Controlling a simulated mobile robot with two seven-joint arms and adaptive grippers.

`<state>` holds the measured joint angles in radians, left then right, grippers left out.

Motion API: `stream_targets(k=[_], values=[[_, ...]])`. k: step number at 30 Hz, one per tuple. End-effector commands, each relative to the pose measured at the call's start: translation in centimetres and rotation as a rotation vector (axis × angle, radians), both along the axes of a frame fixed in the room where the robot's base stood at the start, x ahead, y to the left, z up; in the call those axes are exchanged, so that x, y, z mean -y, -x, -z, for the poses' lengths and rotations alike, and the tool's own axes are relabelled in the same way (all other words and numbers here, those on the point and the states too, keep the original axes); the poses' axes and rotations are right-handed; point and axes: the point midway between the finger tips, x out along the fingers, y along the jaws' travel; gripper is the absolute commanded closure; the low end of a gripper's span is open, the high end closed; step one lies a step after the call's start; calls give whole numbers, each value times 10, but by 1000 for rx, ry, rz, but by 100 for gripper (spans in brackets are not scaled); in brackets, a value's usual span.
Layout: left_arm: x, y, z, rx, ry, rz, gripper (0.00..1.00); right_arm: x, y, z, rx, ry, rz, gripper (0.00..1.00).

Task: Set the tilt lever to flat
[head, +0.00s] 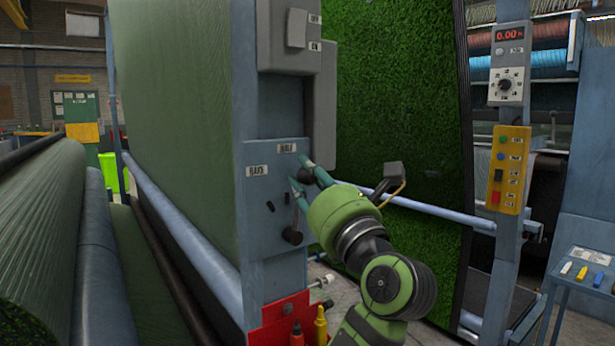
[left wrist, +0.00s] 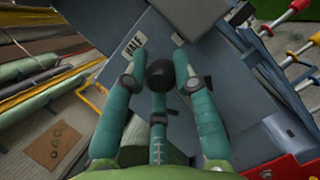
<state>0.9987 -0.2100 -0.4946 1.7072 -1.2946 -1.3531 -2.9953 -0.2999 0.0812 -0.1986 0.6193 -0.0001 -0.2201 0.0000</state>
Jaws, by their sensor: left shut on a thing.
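The tilt lever's black knob (left wrist: 160,73) sits between the fingers of my left gripper (left wrist: 160,82) in the left wrist view. In the head view my left gripper (head: 303,174) reaches in from the right side of the blue-grey lever panel (head: 264,215), its teal fingers closed around the lever near the HALF label (head: 287,148). Another label (head: 257,171), hard to read, is lower left on the panel. The HALF label (left wrist: 133,43) also shows in the left wrist view. The fingers partly hide the lever. My right gripper is not in view.
A second dark knob (head: 292,236) hangs lower on the panel. A grey switch box (head: 296,45) is above. A red holder (head: 285,320) with bottles is below. A yellow button box (head: 509,170) is on the right post. Green turf hangs behind.

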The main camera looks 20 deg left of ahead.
Motion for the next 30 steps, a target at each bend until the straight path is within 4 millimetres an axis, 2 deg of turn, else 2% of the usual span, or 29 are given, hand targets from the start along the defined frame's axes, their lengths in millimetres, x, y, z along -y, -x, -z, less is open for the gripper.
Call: stream_targets(k=[2, 3, 4, 17, 30], values=[[0, 1, -2, 6, -3, 1, 100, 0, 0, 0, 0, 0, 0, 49], [0, 0, -2, 6, -3, 1, 56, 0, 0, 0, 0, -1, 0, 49], [0, 1, -2, 6, -3, 1, 49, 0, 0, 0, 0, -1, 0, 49], [5, 5, 2, 3, -1, 2, 49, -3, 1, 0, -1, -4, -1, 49], [60, 63, 31, 6, -4, 2, 49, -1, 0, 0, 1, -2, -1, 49]])
